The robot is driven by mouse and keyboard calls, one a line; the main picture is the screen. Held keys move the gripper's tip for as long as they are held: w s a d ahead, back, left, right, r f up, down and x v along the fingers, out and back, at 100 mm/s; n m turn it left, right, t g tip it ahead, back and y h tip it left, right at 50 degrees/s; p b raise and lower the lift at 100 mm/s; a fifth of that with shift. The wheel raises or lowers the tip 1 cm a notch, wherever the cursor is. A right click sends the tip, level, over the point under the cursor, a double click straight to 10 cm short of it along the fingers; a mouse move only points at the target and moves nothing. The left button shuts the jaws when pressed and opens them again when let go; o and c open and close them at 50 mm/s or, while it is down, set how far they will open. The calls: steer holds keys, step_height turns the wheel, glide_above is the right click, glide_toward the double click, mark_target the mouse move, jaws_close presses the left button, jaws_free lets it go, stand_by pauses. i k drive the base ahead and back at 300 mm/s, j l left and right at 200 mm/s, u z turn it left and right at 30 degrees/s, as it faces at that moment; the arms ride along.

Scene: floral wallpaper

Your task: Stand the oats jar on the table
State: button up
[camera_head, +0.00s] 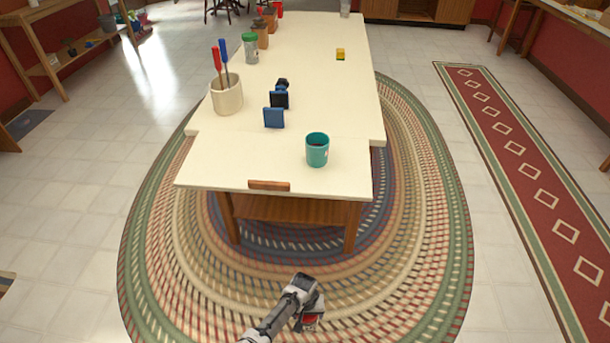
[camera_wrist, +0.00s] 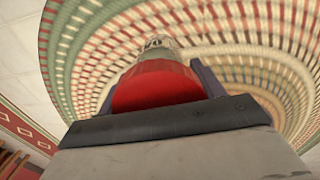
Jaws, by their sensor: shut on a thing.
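The oats jar has a red lid (camera_wrist: 160,84) and a pale body with dark lettering, partly visible beyond the lid in the wrist view. My gripper (camera_wrist: 155,92) is shut on the jar, with one dark finger on each side. In the head view my gripper (camera_head: 311,313) is low in the picture, over the braided rug and in front of the table's near end. A bit of the red lid (camera_head: 309,320) shows there; most of the jar is hidden. The table (camera_head: 235,160) has a cream top, and the jar is apart from it.
A teal mug (camera_head: 317,150) stands near the table's front right. Blue blocky objects (camera_head: 274,117), a utensil crock (camera_head: 227,96) and a green-lidded jar (camera_head: 250,49) stand along the left. A small yellow block (camera_head: 340,54) lies farther back. The table's front left and right middle are clear.

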mark_target(341, 94)
steer(key=i+l+u, duration=0.1)
steer(key=l, duration=0.3)
steer(key=i+l+u, duration=0.15)
steer(key=l, duration=0.25)
steer(key=i+l+u, duration=0.1)
steer(key=i+l, duration=0.15)
steer(key=l, duration=0.15)
steer(key=i+l+u, duration=0.15)
steer(key=l, duration=0.3)
steer(key=i+l+u, duration=0.1)
steer(key=l, duration=0.3)
steer(key=i+l+u, duration=0.1)
steer(key=l, duration=0.35)
steer(key=i+l+u, duration=0.1)
steer(key=l, duration=0.35)
steer(key=i+l+u, duration=0.1)
steer(key=l, duration=0.35)
steer(key=i+l+u, duration=0.1)
steer(key=l, duration=0.35)
